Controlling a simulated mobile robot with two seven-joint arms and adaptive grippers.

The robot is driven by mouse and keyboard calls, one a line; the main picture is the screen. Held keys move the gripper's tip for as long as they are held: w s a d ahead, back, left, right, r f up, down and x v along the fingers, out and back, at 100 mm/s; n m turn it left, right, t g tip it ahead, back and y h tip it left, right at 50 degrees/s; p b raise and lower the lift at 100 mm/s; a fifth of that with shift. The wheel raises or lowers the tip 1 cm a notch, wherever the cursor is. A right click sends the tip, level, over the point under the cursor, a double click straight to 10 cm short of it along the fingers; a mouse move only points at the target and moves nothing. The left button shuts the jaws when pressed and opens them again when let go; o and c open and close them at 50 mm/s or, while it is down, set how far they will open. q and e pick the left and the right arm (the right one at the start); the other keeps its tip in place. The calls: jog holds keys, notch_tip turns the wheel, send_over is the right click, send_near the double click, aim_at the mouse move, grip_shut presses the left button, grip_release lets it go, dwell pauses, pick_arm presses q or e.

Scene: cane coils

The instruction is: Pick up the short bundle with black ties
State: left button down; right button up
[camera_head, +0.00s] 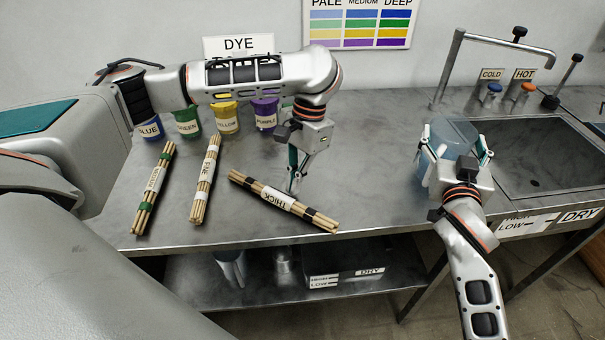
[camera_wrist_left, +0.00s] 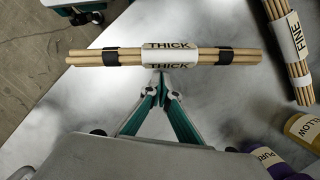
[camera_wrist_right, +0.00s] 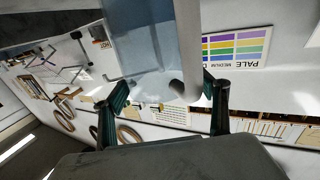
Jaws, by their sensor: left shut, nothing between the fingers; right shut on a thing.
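The bundle with black ties (camera_head: 248,183) lies on the steel counter, with a white label reading THICK. In the left wrist view the THICK bundle (camera_wrist_left: 97,57) runs level across the top. My left gripper (camera_head: 293,190) points down with its fingertips together and empty, right by the label's edge. In the left wrist view these fingertips (camera_wrist_left: 160,69) are just below the label; I cannot tell if they touch it. My right gripper (camera_head: 457,158) is shut on a clear blue jug (camera_head: 452,133), held up in front of the sink. The jug (camera_wrist_right: 145,35) fills the top middle of the right wrist view.
A green-tied bundle (camera_head: 150,195) and a white-tied FINE bundle (camera_head: 204,178) lie left on the counter (camera_head: 235,225). Dye pots, including a yellow one (camera_head: 227,118) and a purple one (camera_head: 265,115), stand behind. The sink (camera_head: 540,160) and its tap (camera_head: 450,65) are at right.

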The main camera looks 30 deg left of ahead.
aim_at(281, 196)
pick_arm(q)
jog(key=shift+s+a, duration=0.1)
jog(key=shift+s, duration=0.1)
jog(key=shift+s+a, duration=0.25)
jog(key=shift+s, duration=0.65)
jog(key=shift+s+a, duration=0.2)
jog(key=shift+s, duration=0.65)
